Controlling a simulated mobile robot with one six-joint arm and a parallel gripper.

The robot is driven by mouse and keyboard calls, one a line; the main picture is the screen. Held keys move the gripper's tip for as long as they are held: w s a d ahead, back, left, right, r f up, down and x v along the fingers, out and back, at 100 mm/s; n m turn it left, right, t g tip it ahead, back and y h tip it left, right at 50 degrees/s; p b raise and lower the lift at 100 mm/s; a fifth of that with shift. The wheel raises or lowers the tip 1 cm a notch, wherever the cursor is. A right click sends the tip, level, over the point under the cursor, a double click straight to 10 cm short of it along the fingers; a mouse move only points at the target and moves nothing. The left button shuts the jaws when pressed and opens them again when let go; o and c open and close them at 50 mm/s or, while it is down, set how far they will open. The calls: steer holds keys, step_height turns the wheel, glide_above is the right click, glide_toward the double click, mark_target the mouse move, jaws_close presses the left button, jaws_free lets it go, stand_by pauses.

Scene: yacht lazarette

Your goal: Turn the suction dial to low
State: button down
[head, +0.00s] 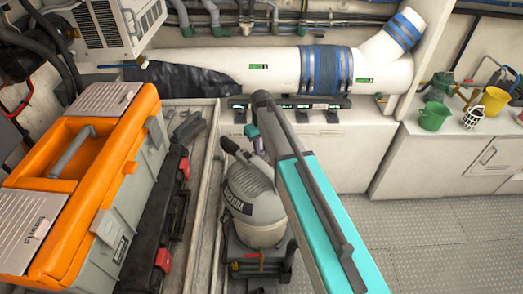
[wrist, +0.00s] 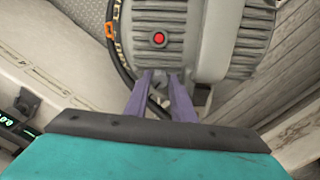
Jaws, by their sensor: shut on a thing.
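The grey vacuum machine (head: 250,205) stands in the middle of the head view, between the bench and the open floor. Its ribbed grey housing (wrist: 205,30) fills the top of the wrist view, with a round red button (wrist: 159,39) on it. My gripper (wrist: 160,79) has two purple fingers shut on a small grey part just below that button. This part seems to be the suction dial (wrist: 160,75); the fingers hide most of it, and I cannot read its setting. In the head view my gripper (head: 257,148) is small and partly hidden at the machine's top.
An orange and grey toolbox (head: 130,205) stands on the left bench. A white pipe with blue bands (head: 285,68) runs along the back wall. A green bucket (head: 434,116) and a yellow bucket (head: 494,101) stand on the right counter. The metal floor (head: 440,235) at right is clear.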

steer(key=m+b, duration=0.1)
steer(key=m, duration=0.2)
steer(key=m+b, duration=0.2)
steer(key=m, duration=0.2)
steer(key=m+b, duration=0.1)
steer(key=m, duration=0.6)
steer(key=m+b, duration=0.1)
steer(key=m, duration=0.3)
steer(key=shift+m, duration=0.3)
steer(key=m, duration=0.3)
steer(key=shift+b, duration=0.3)
steer(key=m, duration=0.3)
steer(key=shift+m, duration=0.4)
steer(key=shift+m+b, duration=0.3)
steer(key=shift+m, duration=1.6)
